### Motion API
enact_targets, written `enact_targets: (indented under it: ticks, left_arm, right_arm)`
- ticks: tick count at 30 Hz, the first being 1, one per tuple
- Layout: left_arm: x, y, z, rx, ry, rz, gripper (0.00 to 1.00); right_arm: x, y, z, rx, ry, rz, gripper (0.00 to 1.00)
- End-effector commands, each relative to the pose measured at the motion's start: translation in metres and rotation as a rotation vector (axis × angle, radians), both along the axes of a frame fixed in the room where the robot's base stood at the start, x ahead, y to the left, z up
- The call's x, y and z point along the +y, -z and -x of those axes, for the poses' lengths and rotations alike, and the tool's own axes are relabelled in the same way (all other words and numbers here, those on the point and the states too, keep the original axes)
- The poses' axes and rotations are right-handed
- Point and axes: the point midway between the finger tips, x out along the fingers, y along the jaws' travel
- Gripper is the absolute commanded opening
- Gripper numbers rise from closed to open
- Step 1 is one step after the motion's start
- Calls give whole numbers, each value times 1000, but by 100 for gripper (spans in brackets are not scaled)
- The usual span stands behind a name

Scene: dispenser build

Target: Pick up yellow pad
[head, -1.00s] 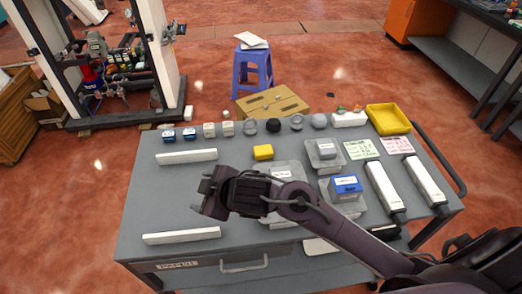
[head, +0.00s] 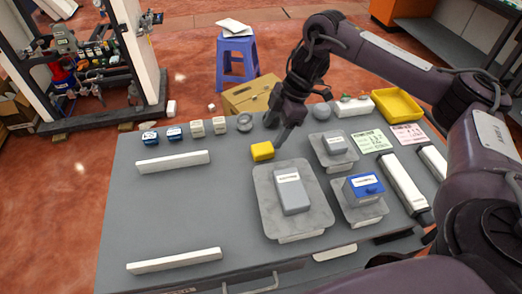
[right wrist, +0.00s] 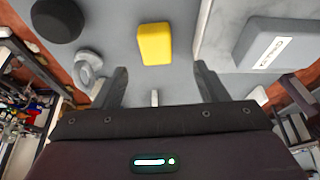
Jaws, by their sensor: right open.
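My right gripper (head: 278,138) is open and empty, just above and beside the pad in the head view. In the right wrist view the gripper (right wrist: 160,85) has its fingers apart, with the pad beyond the tips and not between them. My left gripper is in neither view.
A grey box (head: 291,192) stands on a plate close to the pad, and a blue-topped box (head: 364,187) stands further right. A grey ring (head: 245,123) and a black round piece (right wrist: 57,19) are near the gripper. White bars (head: 172,161) lie left; the table between them is clear.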

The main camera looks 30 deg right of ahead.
Motion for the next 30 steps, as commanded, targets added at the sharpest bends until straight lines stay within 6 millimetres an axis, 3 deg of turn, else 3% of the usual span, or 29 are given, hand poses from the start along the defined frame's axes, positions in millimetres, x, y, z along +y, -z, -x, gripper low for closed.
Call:
enact_targets:
  ticks: [3, 15, 23, 30]
  left_arm:
    - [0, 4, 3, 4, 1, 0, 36]
    - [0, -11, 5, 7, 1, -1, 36]
    - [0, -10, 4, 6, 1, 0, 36]
    - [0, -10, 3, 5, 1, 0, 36]
  right_arm:
    - [6, 15, -1, 3, -1, 0, 66]
    - [22, 61, -10, -1, -3, 0, 66]
    - [23, 64, -10, -3, -2, 0, 66]
    - [23, 64, -10, -3, -3, 1, 36]
